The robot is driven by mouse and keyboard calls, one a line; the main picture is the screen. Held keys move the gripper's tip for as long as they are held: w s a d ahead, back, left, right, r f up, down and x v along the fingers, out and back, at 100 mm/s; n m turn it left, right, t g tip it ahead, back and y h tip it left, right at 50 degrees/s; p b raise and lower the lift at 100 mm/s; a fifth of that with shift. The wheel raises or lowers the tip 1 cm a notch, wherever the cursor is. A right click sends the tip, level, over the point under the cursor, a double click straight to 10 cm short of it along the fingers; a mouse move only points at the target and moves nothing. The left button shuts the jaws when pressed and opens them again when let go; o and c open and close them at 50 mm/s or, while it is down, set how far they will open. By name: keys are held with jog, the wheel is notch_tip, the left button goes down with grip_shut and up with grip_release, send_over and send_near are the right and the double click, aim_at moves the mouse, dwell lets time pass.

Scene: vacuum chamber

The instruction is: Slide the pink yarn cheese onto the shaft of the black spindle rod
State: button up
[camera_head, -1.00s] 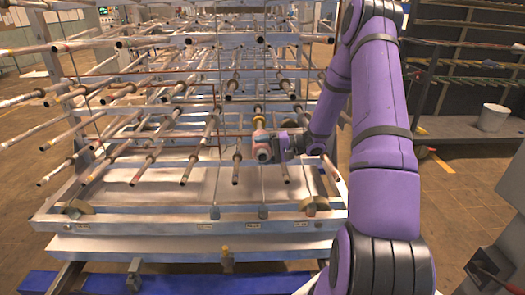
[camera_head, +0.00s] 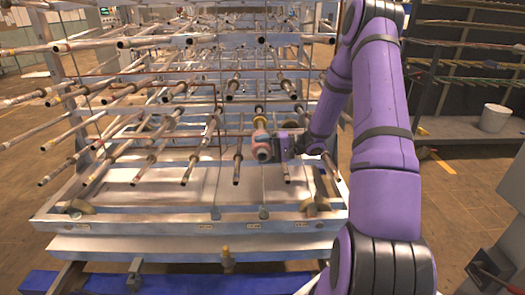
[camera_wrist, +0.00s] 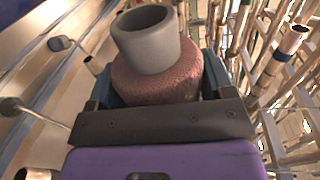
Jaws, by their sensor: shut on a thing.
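The pink yarn cheese (camera_head: 262,151) is in my gripper (camera_head: 270,147), in front of the rack's lower middle. In the wrist view my gripper (camera_wrist: 160,88) is shut on the pink cheese (camera_wrist: 150,88), with a finger on each side. A grey tube (camera_wrist: 146,42) stands out of the cheese, its open end facing away from the palm. I cannot tell which rod is the black spindle rod, or whether any rod is inside the tube.
The metal rack (camera_head: 150,215) carries many outward-pointing rods on several levels. Rod ends (camera_head: 237,181) sit close to the left of the cheese. A white bucket (camera_head: 494,117) stands on a shelf at the right. Open floor shows at both sides.

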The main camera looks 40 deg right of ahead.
jog(key=shift+w+d+f, duration=0.1)
jog(key=shift+w+d, duration=0.3)
jog(key=shift+w, duration=0.2)
jog(key=shift+w+d, duration=0.1)
jog(key=shift+w, duration=0.1)
jog(key=shift+w+d, duration=0.15)
jog(key=shift+w, duration=0.05)
jog(key=o, duration=1.6)
jog(key=shift+d, duration=0.1)
